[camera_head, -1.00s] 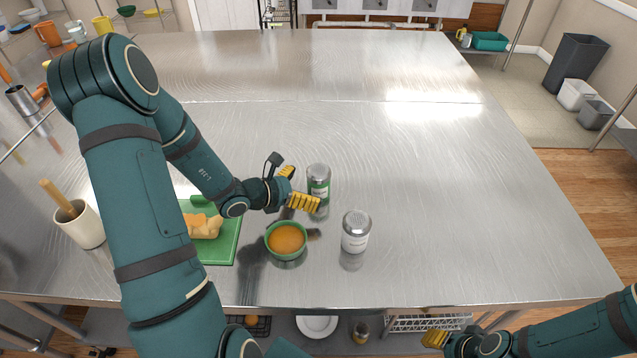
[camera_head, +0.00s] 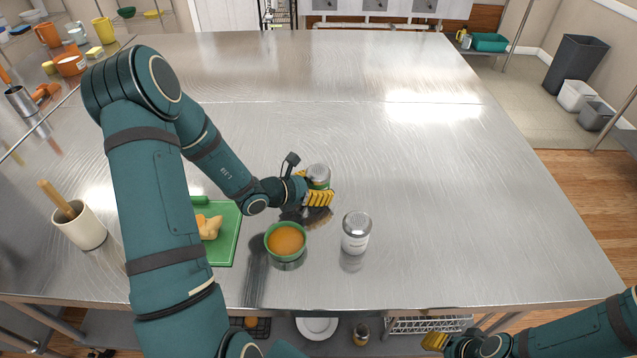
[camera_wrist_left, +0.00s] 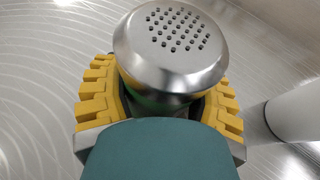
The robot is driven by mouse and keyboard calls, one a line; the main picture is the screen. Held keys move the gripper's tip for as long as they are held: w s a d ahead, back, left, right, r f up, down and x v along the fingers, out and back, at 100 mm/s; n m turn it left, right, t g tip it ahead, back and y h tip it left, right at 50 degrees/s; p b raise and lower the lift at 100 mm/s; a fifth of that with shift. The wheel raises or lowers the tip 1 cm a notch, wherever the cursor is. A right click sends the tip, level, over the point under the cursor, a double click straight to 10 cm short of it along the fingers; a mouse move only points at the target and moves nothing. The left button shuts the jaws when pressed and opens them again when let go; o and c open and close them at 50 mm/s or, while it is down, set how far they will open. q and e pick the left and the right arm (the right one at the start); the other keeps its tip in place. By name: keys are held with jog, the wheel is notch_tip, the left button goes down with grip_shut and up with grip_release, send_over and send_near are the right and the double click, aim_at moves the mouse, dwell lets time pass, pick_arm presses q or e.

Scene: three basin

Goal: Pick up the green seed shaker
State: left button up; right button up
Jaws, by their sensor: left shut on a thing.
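The green seed shaker (camera_head: 318,174) stands upright on the steel table, with its perforated silver lid on top. My left gripper (camera_head: 317,192) is shut on it, with the yellow fingers on either side of its body below the lid. In the left wrist view the shaker's domed lid (camera_wrist_left: 172,45) sits between the yellow fingers, and most of the green body is hidden. Whether its base touches the table is hidden by the fingers. My right gripper (camera_head: 434,341) is low at the bottom right, off the table's front edge; its opening is unclear.
A white-labelled shaker (camera_head: 356,232) stands to the right and nearer. A green bowl of orange liquid (camera_head: 286,241) stands in front of the gripper. A green cutting board (camera_head: 222,249) with food and a cream pot (camera_head: 81,228) are left. The table's far and right parts are clear.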

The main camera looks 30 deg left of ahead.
aim_at(319, 170)
pick_arm(q)
notch_tip(319, 170, up, 10)
jog(key=shift+r+p, duration=0.1)
jog(key=shift+p, duration=0.8)
jog(key=o, duration=0.4)
jog(key=shift+c, duration=0.2)
jog(key=c, duration=0.4)
jog(key=shift+o, duration=0.2)
